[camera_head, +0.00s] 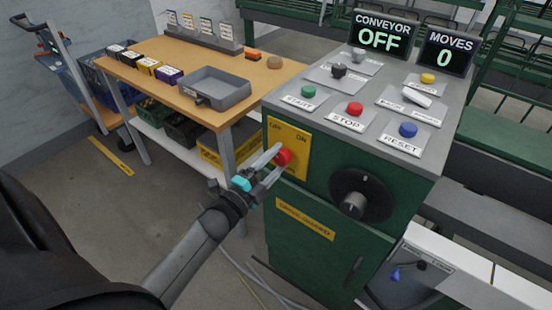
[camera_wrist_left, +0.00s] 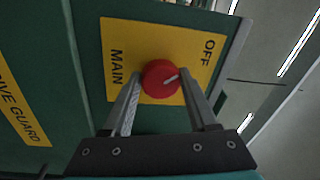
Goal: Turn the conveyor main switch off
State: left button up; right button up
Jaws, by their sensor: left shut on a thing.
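The conveyor main switch is a red round knob (camera_head: 284,157) on a yellow plate (camera_head: 301,165) on the front of the green cabinet. In the head view the plate has OFF at its left and ON at its right. My left gripper (camera_head: 279,161) is shut on the red knob, with a finger on each side. The wrist view shows the knob (camera_wrist_left: 160,78) between the fingertips. Its white mark points right and slightly up, toward the side where OFF is printed. The conveyor display (camera_head: 382,35) reads OFF. My right gripper is not in view.
A black rotary handle (camera_head: 360,194) stands out on the cabinet front, right of the plate. The sloped top panel carries several buttons, among them red STOP (camera_head: 354,109). A wooden table (camera_head: 185,62) with a grey tray (camera_head: 217,97) stands left of the cabinet.

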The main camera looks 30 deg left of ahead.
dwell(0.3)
pick_arm(q)
jog(key=o, duration=1.4)
